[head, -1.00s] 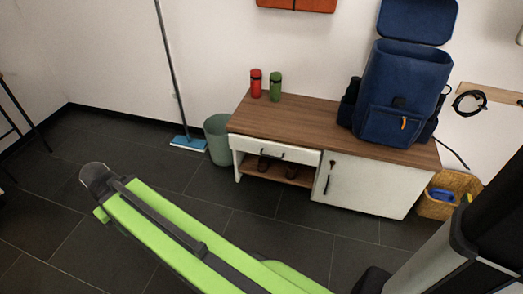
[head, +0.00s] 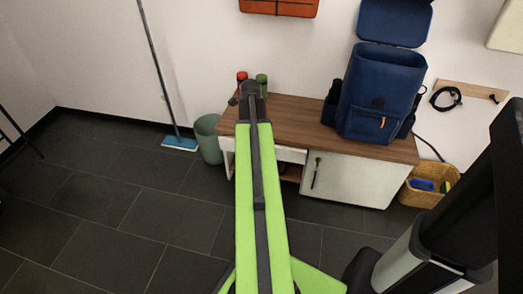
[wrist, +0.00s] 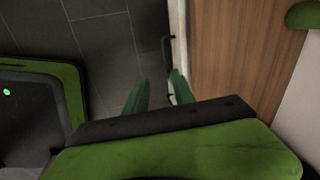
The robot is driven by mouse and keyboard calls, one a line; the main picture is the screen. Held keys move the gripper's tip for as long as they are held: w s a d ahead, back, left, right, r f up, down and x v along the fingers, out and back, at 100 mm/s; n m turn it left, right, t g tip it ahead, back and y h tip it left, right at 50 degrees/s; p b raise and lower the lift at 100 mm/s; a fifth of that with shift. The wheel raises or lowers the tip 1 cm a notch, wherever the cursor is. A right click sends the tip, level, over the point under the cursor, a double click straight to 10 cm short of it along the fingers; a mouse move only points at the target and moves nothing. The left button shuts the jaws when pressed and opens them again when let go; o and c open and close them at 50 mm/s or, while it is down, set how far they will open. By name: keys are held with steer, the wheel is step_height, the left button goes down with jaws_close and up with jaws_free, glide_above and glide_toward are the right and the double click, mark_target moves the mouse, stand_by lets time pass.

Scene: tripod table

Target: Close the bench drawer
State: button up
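The wooden-topped bench (head: 310,127) stands against the back wall. Its white drawer (head: 291,155) is mostly hidden behind my arm in the head view; only its right part shows. In the wrist view a dark bar handle (wrist: 167,52) shows in front of a narrow white strip (wrist: 180,22) beside the wooden top; how far the drawer stands out is hard to tell. My gripper (wrist: 159,78) is open and empty, its two green fingers apart, pointing down near the handle and the bench's front edge. I cannot tell whether a finger touches the drawer.
A blue backpack (head: 376,95) stands on the bench's right half. A red bottle (head: 241,77) and a green bottle (head: 262,80) stand at the back left. A white cupboard door (head: 345,180) is right of the drawer. A bin (head: 209,140) and mop (head: 180,143) stand left; a basket (head: 421,192) stands right.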

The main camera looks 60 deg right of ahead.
steer(key=d+f+b, duration=0.2)
steer(key=f+b, duration=0.6)
steer(key=d+f+m+b, duration=0.1)
steer(key=d+f+b, duration=0.1)
steer(key=f+b, duration=0.6)
steer(key=shift+s+d+f+b, duration=0.3)
steer(key=shift+d+f+b, duration=0.1)
steer(key=shift+b, duration=0.15)
steer(key=shift+c, duration=0.2)
jaws_close()
stand_by(0.5)
